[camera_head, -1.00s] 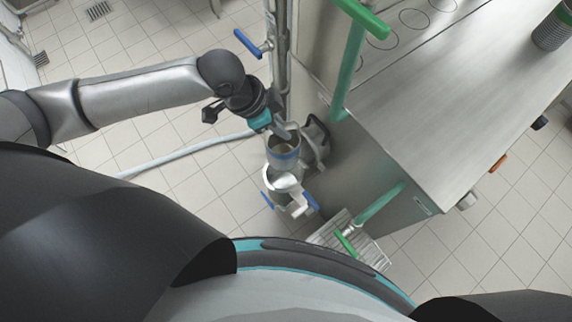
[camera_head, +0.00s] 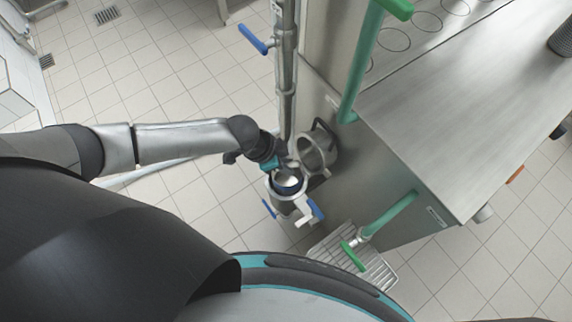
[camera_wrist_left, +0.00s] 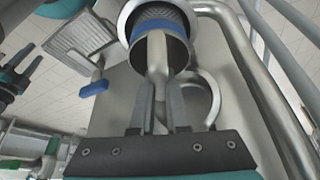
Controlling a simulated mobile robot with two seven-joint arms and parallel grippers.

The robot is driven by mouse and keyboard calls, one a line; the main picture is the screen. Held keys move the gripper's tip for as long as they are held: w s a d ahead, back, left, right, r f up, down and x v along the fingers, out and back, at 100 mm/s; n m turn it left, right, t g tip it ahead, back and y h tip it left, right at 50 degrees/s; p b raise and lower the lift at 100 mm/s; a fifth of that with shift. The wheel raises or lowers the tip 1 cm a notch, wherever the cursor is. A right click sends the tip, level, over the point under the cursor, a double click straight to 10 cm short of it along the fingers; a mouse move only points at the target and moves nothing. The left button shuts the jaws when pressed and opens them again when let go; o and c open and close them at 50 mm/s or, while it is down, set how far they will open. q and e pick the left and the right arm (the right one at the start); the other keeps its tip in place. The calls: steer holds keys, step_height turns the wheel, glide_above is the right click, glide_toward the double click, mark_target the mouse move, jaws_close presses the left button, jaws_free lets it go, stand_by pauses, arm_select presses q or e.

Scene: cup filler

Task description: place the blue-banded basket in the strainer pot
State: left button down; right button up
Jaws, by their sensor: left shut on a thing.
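The blue-banded basket (camera_head: 287,182) is a metal mesh cup, and its blue band (camera_wrist_left: 158,27) shows clearly in the left wrist view. It is at the mouth of the strainer pot (camera_head: 289,203), with the pot's rim (camera_wrist_left: 126,20) around it; I cannot tell how deep it sits. My left gripper (camera_head: 282,166) is at the basket's upper side. In the left wrist view the left gripper (camera_wrist_left: 161,105) is shut on the basket's metal handle (camera_wrist_left: 157,62).
A round lid ring (camera_head: 316,151) stands open beside the pot, against the steel cabinet (camera_head: 395,180). Blue valve handles (camera_head: 315,208) flank the pot's lower part. A vertical pipe (camera_head: 287,90) rises behind my gripper. A drain grate (camera_head: 340,250) and green tap lie to the front right.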

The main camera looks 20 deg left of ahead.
arm_select(q)
steer(key=shift+f+b, duration=0.35)
steer(key=shift+f, duration=0.2)
steer(key=c, duration=0.9)
jaws_free()
steer(key=shift+r, duration=0.1)
steer(key=shift+r, duration=0.1)
steer(key=shift+r+p, duration=0.35)
steer(key=shift+p, duration=0.05)
steer(key=p+v, duration=0.3)
steer(key=v, duration=0.9)
steer(key=shift+r, duration=0.1)
